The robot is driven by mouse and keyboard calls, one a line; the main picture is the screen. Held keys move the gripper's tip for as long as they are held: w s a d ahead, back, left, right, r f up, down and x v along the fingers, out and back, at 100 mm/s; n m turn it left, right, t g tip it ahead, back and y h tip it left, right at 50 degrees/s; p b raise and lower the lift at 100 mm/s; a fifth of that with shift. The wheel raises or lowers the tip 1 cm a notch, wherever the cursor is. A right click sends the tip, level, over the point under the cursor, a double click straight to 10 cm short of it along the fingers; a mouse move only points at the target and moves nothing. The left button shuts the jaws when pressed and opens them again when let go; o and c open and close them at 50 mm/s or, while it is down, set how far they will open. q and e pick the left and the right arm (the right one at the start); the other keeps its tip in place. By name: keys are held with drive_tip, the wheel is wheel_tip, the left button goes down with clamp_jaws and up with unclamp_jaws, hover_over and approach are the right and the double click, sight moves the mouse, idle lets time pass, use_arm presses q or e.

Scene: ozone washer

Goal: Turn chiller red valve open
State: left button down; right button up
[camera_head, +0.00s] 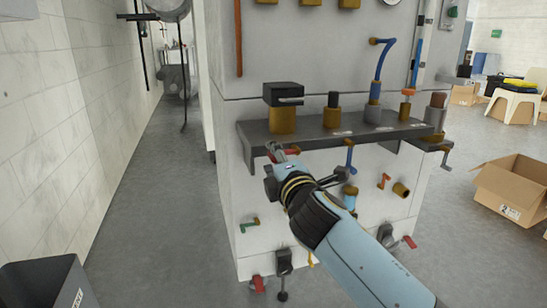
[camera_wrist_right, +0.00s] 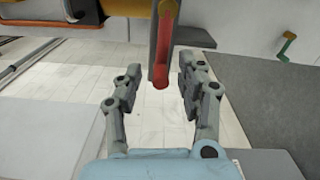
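A red valve handle (camera_wrist_right: 163,48) hangs down at the top middle of the right wrist view. Its lower end lies between the fingertips of my right gripper (camera_wrist_right: 160,84), with gaps on both sides, so the gripper is open around that end. In the head view my right gripper (camera_head: 276,166) is just below the front left part of the grey shelf (camera_head: 350,133), and the red handle (camera_head: 291,150) shows partly behind it. The pipe above the handle is orange-brown in the wrist view. My left gripper is not in view.
Other small valves stand close by on the white panel: a green handle (camera_head: 250,224), a lower red one (camera_head: 259,283) and a right red one (camera_head: 408,242). A cardboard box (camera_head: 512,190) stands right; a dark bin (camera_head: 48,284) stands front left. The left aisle floor is clear.

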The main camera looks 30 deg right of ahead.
drive_tip(key=v, duration=1.1)
drive_tip(key=shift+a, duration=0.1)
drive_tip(key=s+d+f+m+g+y+p, duration=0.1)
drive_tip(key=s+f+m+g+p, duration=0.2)
drive_tip(key=s+f, duration=0.8)
drive_tip(key=s+f+m+g+y+p, duration=0.1)
drive_tip(key=s+f+m+g+p, duration=0.35)
drive_tip(key=f, duration=1.55)
drive_tip(key=s+f+m+g, duration=0.3)
drive_tip(key=s+f, duration=0.2)
drive_tip(key=s, duration=0.5)
drive_tip(key=s+d+f+m+g, duration=0.1)
drive_tip(key=s+f+m+g, duration=0.2)
drive_tip(key=s, duration=0.8)
drive_tip(key=s+d+f+m+g+y, duration=0.1)
drive_tip(key=s+f+m+g, duration=0.2)
drive_tip(key=s+f, duration=0.3)
drive_tip(key=s, duration=0.5)
drive_tip(key=shift+d+f+g, duration=0.25)
drive_tip(key=shift+f+g, duration=0.1)
